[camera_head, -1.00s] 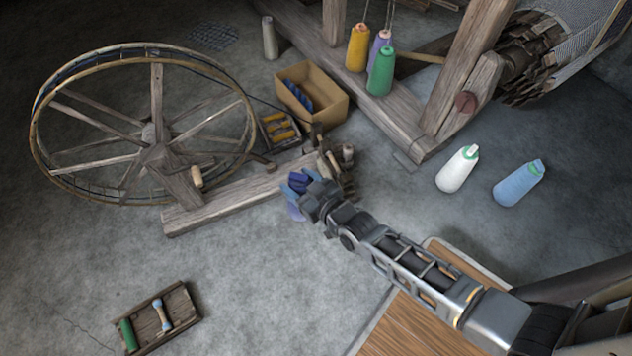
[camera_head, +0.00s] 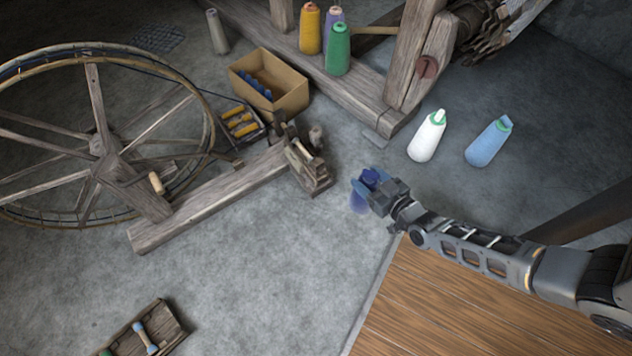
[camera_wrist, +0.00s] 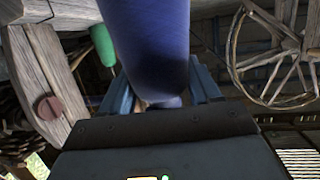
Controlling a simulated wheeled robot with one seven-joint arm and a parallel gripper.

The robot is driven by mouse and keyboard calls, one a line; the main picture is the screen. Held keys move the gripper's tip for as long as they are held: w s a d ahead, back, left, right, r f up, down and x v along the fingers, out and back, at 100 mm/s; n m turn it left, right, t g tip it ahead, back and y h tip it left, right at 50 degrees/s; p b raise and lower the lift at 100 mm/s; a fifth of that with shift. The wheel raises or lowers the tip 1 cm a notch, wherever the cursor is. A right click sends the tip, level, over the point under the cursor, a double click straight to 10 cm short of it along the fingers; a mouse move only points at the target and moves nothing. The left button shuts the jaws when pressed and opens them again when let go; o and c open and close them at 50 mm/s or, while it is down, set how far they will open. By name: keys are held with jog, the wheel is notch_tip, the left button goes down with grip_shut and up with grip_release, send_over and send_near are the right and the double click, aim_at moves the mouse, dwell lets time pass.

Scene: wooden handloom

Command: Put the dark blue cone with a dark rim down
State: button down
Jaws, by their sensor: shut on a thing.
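The dark blue cone (camera_head: 360,202) is in my gripper (camera_head: 366,183), above the grey floor just right of the wooden spindle block in the head view. The gripper is shut on it, with blue fingers on either side. In the wrist view the cone (camera_wrist: 150,45) fills the upper middle between the fingers (camera_wrist: 160,92), with a dark band at its near end. Its far end is out of that view. I cannot tell whether the cone touches the floor.
A cardboard box (camera_head: 290,101) is behind.

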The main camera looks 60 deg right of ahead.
aim_at(357, 204)
jog(key=w+a+f+b, duration=0.5)
jog(key=w+a+f, duration=0.1)
jog(key=f, duration=0.3)
jog(key=shift+w+f+b, duration=0.3)
jog(key=shift+w, duration=0.35)
jog(key=shift+f, duration=0.1)
jog(key=shift+c, duration=1.2)
grip_release()
